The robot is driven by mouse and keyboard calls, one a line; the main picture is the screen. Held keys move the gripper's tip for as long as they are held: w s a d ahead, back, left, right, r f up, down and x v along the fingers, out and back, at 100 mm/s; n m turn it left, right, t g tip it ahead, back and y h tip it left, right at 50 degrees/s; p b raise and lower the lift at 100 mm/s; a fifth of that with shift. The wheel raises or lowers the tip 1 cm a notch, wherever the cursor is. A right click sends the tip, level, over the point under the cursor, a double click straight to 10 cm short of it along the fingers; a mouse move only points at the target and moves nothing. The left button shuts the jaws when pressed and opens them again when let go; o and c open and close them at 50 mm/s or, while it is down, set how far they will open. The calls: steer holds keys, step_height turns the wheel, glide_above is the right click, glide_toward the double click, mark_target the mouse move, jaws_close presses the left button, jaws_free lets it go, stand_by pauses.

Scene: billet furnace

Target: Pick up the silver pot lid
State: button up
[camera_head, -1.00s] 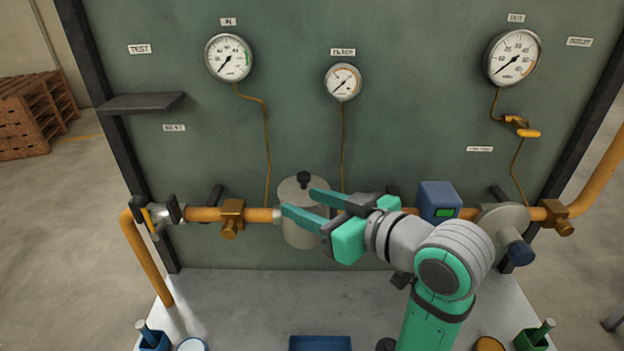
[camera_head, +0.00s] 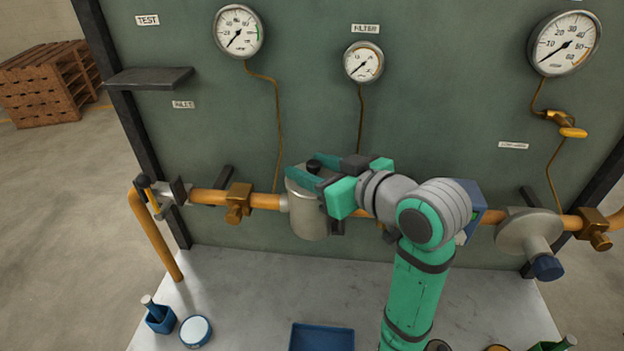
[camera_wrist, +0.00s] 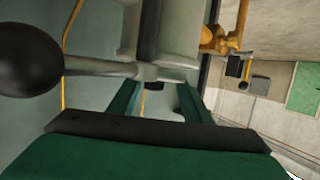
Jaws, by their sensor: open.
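The silver pot (camera_head: 308,222) hangs in the orange pipe line below the middle gauge. Its lid is on top, with a black knob (camera_head: 314,165), and my gripper partly covers the lid. My gripper (camera_head: 303,180) is open, its teal fingers pointing left across the pot's top. I cannot tell whether they touch the lid. In the wrist view the two fingers of my gripper (camera_wrist: 158,95) stand apart below a large silver cylinder (camera_wrist: 175,28). A silver rod with a black ball (camera_wrist: 28,60) crosses in front of the fingertips.
The green panel behind carries gauges (camera_head: 364,62) and thin tubes. A brass valve (camera_head: 238,203) on the pipe stands left of the pot, and a silver disc with a blue knob (camera_head: 528,235) right. A blue tray (camera_head: 321,338) lies at the table front.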

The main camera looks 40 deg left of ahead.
mark_target(302, 168)
steer(key=shift+w+x, duration=0.2)
steer(key=shift+x, duration=0.9)
steer(key=shift+w+x, duration=0.25)
steer(key=shift+x, duration=0.85)
steer(key=shift+d, duration=0.1)
jaws_close()
steer(key=shift+r, duration=0.1)
steer(key=shift+r, duration=0.1)
